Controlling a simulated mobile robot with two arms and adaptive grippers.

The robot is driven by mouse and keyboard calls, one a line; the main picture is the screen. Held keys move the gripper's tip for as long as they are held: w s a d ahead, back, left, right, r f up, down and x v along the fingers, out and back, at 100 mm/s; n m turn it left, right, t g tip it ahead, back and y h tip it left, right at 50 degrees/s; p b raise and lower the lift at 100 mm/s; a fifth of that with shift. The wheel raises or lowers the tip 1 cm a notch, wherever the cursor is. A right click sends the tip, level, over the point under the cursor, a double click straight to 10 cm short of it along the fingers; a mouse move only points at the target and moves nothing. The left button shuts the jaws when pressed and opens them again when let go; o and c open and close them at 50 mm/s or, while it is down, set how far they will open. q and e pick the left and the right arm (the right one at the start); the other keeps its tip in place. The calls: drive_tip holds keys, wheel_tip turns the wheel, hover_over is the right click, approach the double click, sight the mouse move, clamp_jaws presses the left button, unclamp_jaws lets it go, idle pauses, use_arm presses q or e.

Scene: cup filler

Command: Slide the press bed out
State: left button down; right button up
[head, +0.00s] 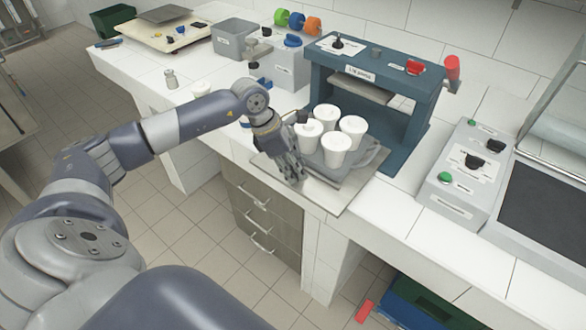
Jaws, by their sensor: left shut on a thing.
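The lid press (424,100) is a blue-grey frame on the white counter, with a plate under its top. The press bed (362,172) is a grey tray in front of the press, and most of it lies clear of the frame. Several white cups (336,148) stand upright on the bed, close together. My left gripper (292,172) points down at the bed's front left edge, beside the cups, and is shut on the bed. The exact grip point is hidden behind the fingers. My right gripper is out of view.
A control box (464,170) with a green button and a dark-screened machine (548,205) stand to the right. A grey box (284,64) and a bin (233,37) stand behind my left arm. Drawers (262,210) are below the counter.

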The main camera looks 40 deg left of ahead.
use_arm(q)
drive_tip(key=shift+s+f, duration=0.1)
drive_tip(key=shift+s, duration=0.05)
drive_tip(key=c, duration=1.4)
unclamp_jaws()
drive_tip(key=shift+o, duration=0.6)
drive_tip(key=shift+s, duration=0.1)
drive_tip(key=v, duration=1.2)
